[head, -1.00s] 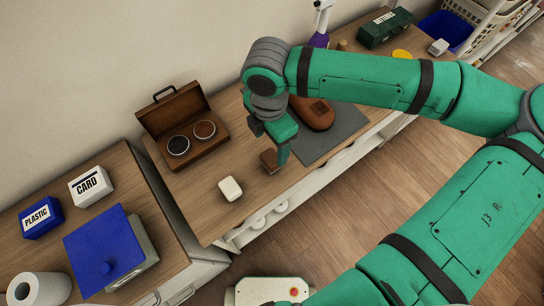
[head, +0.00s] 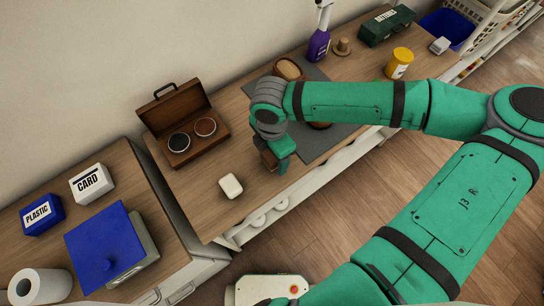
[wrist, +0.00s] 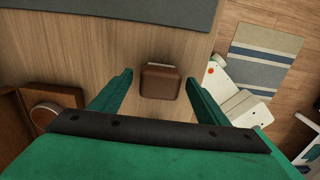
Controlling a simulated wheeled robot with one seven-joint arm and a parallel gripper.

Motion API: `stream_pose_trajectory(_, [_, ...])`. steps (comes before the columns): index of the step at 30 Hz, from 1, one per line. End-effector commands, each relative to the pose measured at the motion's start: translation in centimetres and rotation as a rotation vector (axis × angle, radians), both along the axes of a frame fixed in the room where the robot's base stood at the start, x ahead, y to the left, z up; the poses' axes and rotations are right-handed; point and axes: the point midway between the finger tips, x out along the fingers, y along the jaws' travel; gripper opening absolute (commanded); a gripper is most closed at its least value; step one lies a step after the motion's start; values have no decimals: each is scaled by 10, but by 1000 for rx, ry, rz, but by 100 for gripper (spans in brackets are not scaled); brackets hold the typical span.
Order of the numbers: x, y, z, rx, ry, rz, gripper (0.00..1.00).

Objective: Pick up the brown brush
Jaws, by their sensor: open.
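The brown brush (wrist: 160,82) is a small dark brown block with a pale strip along its far edge. It lies on the wooden counter, and in the wrist view it sits between my two fingers. My gripper (wrist: 159,76) is open, with a gap on each side of the brush, and does not touch it there. In the head view my gripper (head: 281,166) points down over the counter's front part and partly hides the brush (head: 267,159). How high the fingertips are above the counter is hard to tell.
A white block (head: 230,186) lies left of the brush. An open brown case (head: 183,122) with two round tins stands behind it. A grey mat (head: 318,147) with a brown shoe (head: 290,68), partly hidden by my arm, lies to the right. The counter's front edge is close.

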Motion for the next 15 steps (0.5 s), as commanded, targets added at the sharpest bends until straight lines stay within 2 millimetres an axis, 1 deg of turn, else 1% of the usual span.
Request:
stream_pose_trajectory(3, [0, 0, 0, 0, 0, 0, 69])
stream_pose_trajectory(4, [0, 0, 0, 0, 0, 0, 64])
stream_pose_trajectory(5, [0, 0, 0, 0, 0, 0, 57])
stream_pose_trajectory(6, [0, 0, 0, 0, 0, 0, 47])
stream_pose_trajectory(8, [0, 0, 0, 0, 0, 0, 33])
stream_pose_trajectory(9, [0, 0, 0, 0, 0, 0, 23])
stream_pose_trajectory(11, [0, 0, 0, 0, 0, 0, 23])
stream_pose_trajectory(12, [0, 0, 0, 0, 0, 0, 19])
stream_pose_trajectory(15, [0, 0, 0, 0, 0, 0, 19])
